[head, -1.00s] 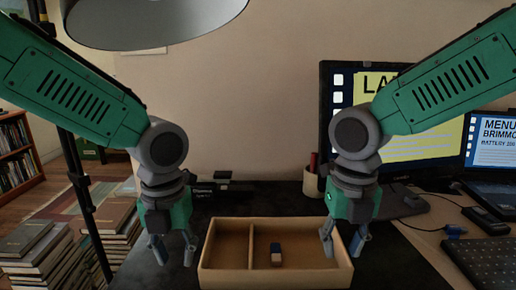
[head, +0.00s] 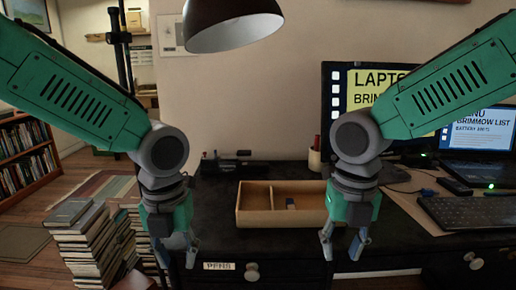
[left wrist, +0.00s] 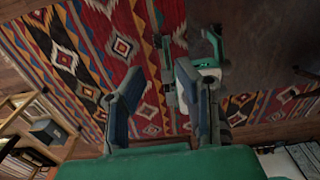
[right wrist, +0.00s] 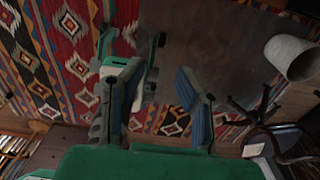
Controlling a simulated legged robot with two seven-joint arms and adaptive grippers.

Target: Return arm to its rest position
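My left gripper (head: 178,252) hangs down in the head view, in front of the desk's front edge. In the left wrist view its two fingers (left wrist: 164,108) are spread apart with nothing between them, over a patterned rug. My right gripper (head: 343,246) hangs at about the same height, also in front of the desk. In the right wrist view its fingers (right wrist: 152,102) are apart and empty. Both arms are bent alike, with the grippers pointing down.
A lamp (head: 232,24) hangs above. Book stacks (head: 85,245) stand at left. Laptops and a keyboard (head: 468,212) are at right.

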